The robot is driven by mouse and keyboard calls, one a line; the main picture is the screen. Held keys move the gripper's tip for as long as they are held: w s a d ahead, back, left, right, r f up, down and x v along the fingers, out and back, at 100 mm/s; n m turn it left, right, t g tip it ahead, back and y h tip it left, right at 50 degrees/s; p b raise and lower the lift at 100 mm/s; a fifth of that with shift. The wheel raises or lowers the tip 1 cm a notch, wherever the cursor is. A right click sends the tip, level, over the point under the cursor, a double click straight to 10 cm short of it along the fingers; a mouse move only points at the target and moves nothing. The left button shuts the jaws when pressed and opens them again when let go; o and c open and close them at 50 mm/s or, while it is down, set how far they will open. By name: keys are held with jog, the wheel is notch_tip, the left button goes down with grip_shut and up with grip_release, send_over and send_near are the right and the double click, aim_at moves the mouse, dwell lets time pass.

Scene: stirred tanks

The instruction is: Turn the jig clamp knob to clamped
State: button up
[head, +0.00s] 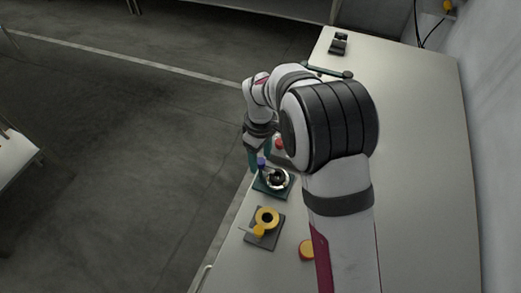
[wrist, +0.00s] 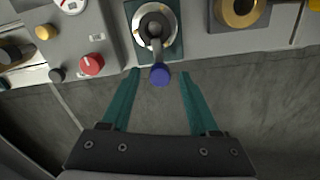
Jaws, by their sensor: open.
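A small blue knob (wrist: 160,75) sits on the near end of a short grey lever on a round silver fixture (wrist: 140,22) with a dark centre. The fixture stands on a dark teal plate (wrist: 175,50) at the bench edge. In the head view, the blue knob (head: 261,162) shows beside my gripper (head: 253,160), and the teal plate (head: 262,187) lies just below it. In the wrist view, my gripper (wrist: 160,78) is open, its two teal fingers on either side of the blue knob, with gaps visible on both sides. I cannot tell whether the fingertips are level with the knob.
A grey panel (wrist: 85,38) with a red knob (wrist: 92,64), a dial (wrist: 71,5) and a yellow button (wrist: 45,32) stands left of the fixture. A yellow ring fixture (head: 266,217) on a grey plate is nearby. The floor (wrist: 262,100) lies beyond the bench edge.

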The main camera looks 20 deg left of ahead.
notch_tip(320, 180, up, 16)
jog(key=shift+f, duration=0.25)
jog(key=s+d+r+m, duration=0.2)
jog(key=s+d+m, duration=0.15)
jog(key=d, duration=0.25)
jog(key=s+d+r+m, duration=0.1)
jog(key=s+d+m, duration=0.1)
jog(key=d+m, duration=0.3)
jog(key=s+d+f+m+y, duration=0.1)
jog(key=s+d+f+m, duration=0.1)
jog(key=s+d+m, duration=0.3)
jog(key=s+d+f+m, duration=0.2)
jog(key=s+d+m, duration=0.4)
jog(key=s, duration=0.7)
jog(key=shift+d+f+m+y, duration=0.3)
jog(key=shift+f+m+y, duration=0.1)
jog(key=shift+m, duration=0.25)
